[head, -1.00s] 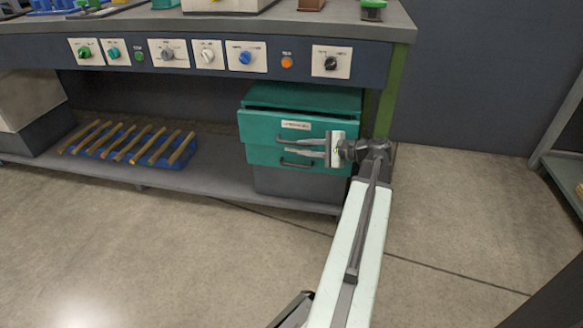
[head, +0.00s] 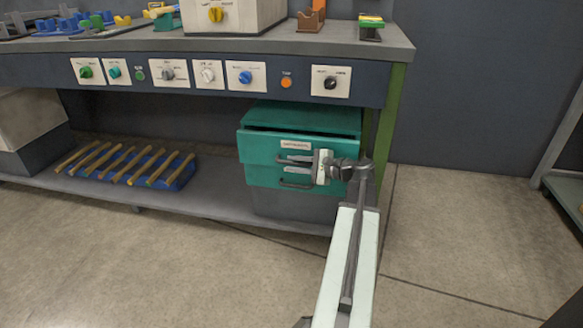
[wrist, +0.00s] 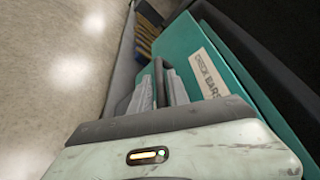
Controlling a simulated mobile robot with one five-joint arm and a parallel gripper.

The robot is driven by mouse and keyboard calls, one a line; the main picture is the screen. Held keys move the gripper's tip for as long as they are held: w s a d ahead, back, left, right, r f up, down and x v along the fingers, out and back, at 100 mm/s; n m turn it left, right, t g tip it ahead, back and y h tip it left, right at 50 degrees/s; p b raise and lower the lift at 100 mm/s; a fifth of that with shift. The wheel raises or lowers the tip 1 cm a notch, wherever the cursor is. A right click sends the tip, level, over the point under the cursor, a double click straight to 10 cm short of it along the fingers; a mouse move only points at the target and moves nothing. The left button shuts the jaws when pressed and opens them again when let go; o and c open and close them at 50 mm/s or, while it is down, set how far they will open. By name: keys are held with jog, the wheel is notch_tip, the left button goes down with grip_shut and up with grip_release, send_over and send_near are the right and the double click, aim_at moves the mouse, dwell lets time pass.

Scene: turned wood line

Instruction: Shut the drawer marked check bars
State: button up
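The drawer marked check bars (head: 262,147) is the upper drawer of a teal cabinet under the bench. It stands a little open, with a dark gap behind its top edge. Its label (head: 295,145) reads "CHECK BARS" in the wrist view (wrist: 208,74). My gripper (head: 292,161) is at the front of this drawer, at its dark handle. In the wrist view the handle (wrist: 159,75) lies between the two fingers, close to both. I cannot tell whether they press on it.
The lower drawer's handle (head: 296,184) is just below my gripper. A blue rack (head: 178,178) with several wooden bars lies on the low shelf to the left. The bench's green leg (head: 388,125) stands right of the cabinet. The floor in front is clear.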

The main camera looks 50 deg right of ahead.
grip_shut()
dwell(1.4)
